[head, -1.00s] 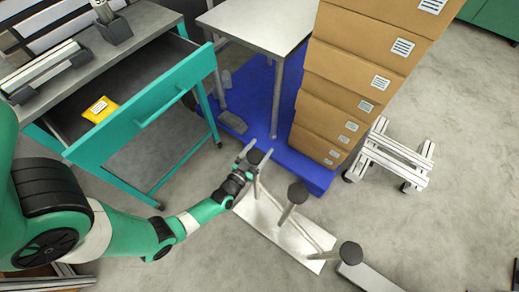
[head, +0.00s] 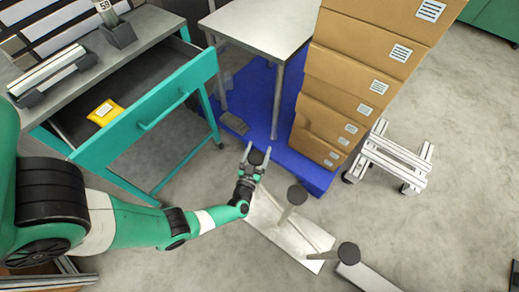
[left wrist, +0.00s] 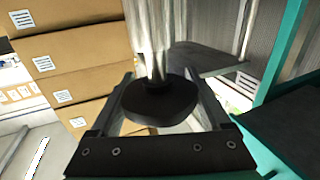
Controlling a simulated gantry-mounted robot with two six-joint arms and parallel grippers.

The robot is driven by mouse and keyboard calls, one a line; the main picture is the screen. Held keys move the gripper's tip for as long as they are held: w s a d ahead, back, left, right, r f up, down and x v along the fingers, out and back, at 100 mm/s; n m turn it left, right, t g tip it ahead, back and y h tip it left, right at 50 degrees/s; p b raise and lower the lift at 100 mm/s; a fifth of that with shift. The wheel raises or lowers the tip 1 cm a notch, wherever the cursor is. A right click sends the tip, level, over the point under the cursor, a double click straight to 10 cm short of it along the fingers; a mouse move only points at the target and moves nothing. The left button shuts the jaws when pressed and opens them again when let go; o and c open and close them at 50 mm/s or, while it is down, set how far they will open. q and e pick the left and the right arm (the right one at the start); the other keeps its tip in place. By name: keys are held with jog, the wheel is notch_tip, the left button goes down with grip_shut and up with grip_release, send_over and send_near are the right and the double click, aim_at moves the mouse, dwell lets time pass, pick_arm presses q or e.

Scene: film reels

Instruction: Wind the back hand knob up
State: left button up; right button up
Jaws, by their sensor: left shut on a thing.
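A pale flat plate (head: 285,236) lies on the floor and bears posts with dark round knobs. The back hand knob (head: 257,158) is the farthest one, between the fingers of my left gripper (head: 257,154). In the left wrist view the knob shows as a dark disc (left wrist: 160,101) on a shiny metal post (left wrist: 150,40), with one finger on each side. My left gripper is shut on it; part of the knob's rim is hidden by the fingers. The middle knob (head: 297,194) and the front knob (head: 348,252) stand free. My right gripper is not in view.
A tall stack of cardboard boxes (head: 340,110) stands on a blue pallet (head: 262,100) just behind the plate. A teal drawer (head: 150,115) stands open at the left. A metal-framed trolley (head: 392,160) is at the right. Floor right of the plate is mostly clear.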

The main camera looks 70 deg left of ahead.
aim_at(256, 165)
pick_arm(q)
jog(key=shift+s+a+f+n+g+y+b, duration=0.15)
jog(key=shift+n+g+y+b, duration=0.1)
jog(key=shift+n+g+y, duration=0.6)
jog(key=shift+s+n+g+y+b, duration=0.2)
jog(key=shift+n+g+y, duration=0.35)
jog(key=shift+g, duration=0.6)
jog(key=o, duration=1.2)
jog(key=shift+d, duration=0.2)
jog(key=p+v, duration=0.2)
jog(key=v, duration=0.8)
jog(key=shift+d, duration=0.1)
jog(key=shift+s+d, duration=0.3)
jog(key=shift+d, duration=0.1)
